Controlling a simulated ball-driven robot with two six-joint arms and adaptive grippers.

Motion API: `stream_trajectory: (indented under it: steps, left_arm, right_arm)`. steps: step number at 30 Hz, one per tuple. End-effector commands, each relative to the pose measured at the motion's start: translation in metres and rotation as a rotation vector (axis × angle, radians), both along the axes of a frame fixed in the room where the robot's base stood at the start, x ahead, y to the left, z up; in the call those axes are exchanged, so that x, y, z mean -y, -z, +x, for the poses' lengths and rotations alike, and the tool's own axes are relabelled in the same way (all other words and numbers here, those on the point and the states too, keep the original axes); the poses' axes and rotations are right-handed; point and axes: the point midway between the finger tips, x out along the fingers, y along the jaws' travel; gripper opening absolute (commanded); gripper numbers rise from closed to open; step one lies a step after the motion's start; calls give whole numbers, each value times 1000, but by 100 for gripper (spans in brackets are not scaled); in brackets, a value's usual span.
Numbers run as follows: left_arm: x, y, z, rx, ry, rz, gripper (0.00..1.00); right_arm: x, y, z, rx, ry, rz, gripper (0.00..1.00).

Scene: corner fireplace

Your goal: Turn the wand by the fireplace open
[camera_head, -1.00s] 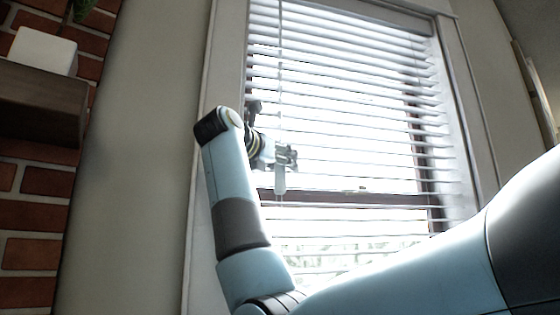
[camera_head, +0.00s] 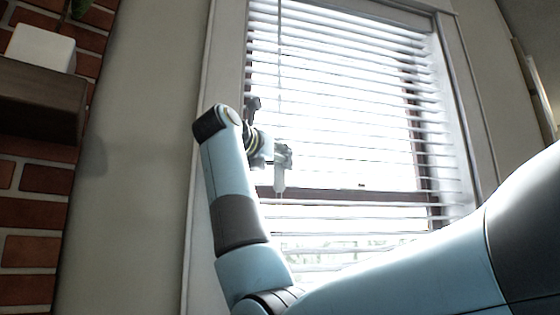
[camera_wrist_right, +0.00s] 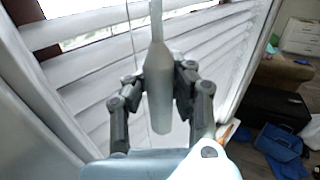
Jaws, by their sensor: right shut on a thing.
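The wand hangs at the left side of the window blind; its thin rod (camera_head: 280,60) runs down to a thicker pale handle (camera_wrist_right: 159,100). My right gripper (camera_head: 283,158) is shut on this handle, and in the right wrist view its two dark fingers (camera_wrist_right: 172,75) press the handle from both sides. The handle's lower end sticks out below the fingers. The blind (camera_head: 340,110) has white slats with bright gaps of daylight between them. My left gripper is not in view.
A brick fireplace wall (camera_head: 38,225) with a dark mantel (camera_head: 40,92) and a white block (camera_head: 42,48) stands at the left. The window frame (camera_head: 200,200) is close beside my right arm. A blue bag (camera_wrist_right: 278,148) lies on the floor.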

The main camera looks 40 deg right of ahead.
Motion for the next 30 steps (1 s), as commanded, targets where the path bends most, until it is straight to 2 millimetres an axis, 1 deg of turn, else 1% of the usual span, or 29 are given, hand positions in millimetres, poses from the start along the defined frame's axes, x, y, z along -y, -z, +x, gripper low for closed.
stream_trajectory:
  steps: [29,30]
  left_arm:
    - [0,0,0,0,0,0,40]
    - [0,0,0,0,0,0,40]
  right_arm:
    - [-1,2,1,-2,-1,5,0]
    - [-1,2,1,-2,-1,5,23]
